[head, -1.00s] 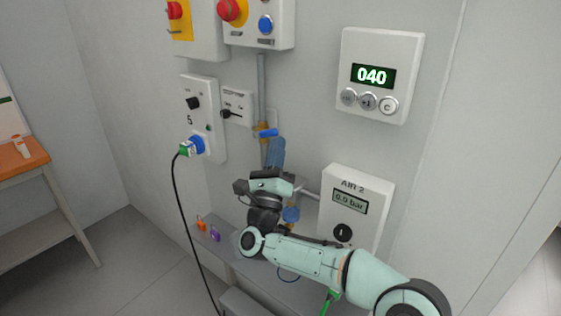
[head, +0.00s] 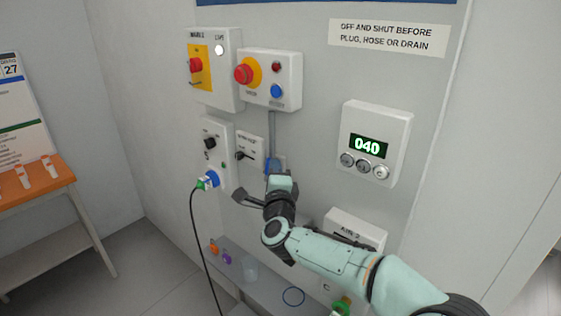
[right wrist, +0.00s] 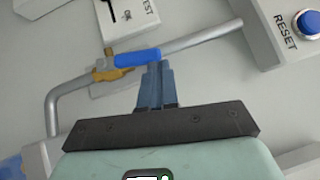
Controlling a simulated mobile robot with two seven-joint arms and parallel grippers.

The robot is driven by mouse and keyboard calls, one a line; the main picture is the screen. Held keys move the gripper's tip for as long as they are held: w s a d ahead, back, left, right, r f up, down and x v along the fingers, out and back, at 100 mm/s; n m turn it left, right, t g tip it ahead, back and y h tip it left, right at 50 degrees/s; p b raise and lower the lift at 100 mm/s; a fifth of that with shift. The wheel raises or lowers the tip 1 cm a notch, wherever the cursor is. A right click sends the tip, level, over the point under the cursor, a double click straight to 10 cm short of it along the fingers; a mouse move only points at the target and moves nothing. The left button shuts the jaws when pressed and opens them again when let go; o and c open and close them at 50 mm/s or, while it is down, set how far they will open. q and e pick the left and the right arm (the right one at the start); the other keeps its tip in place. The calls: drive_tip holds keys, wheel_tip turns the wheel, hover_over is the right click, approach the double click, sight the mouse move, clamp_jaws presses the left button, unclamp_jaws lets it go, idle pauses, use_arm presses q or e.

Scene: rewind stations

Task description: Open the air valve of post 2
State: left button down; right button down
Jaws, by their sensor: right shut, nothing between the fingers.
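The air valve is a brass body (right wrist: 108,72) with a blue lever handle (right wrist: 138,58) on a grey pipe in the right wrist view. The handle lies nearly along the pipe's long straight run. My right gripper (right wrist: 155,68) is shut and empty, its blue fingertips at the handle's end, touching or very close; I cannot tell which. In the head view my right gripper (head: 276,164) is in front of the pipe and hides most of the valve. The AIR 2 box (head: 357,229) is partly behind my right arm, its pressure display mostly hidden. My left gripper is out of view.
Red and blue buttons (head: 269,79) are on a box above the valve. A counter (head: 374,144) reading 040 is at the right. A black cable hangs from the blue-green plug (head: 207,181). A shelf (head: 262,285) below holds padlocks and a cup. An orange-topped table stands left.

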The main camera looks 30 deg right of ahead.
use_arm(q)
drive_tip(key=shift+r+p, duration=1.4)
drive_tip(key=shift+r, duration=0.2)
use_arm(e)
drive_tip(key=shift+w+a+r+n+g, duration=0.25)
drive_tip(key=shift+w+r+n+g, duration=0.2)
drive_tip(key=shift+w, duration=0.25)
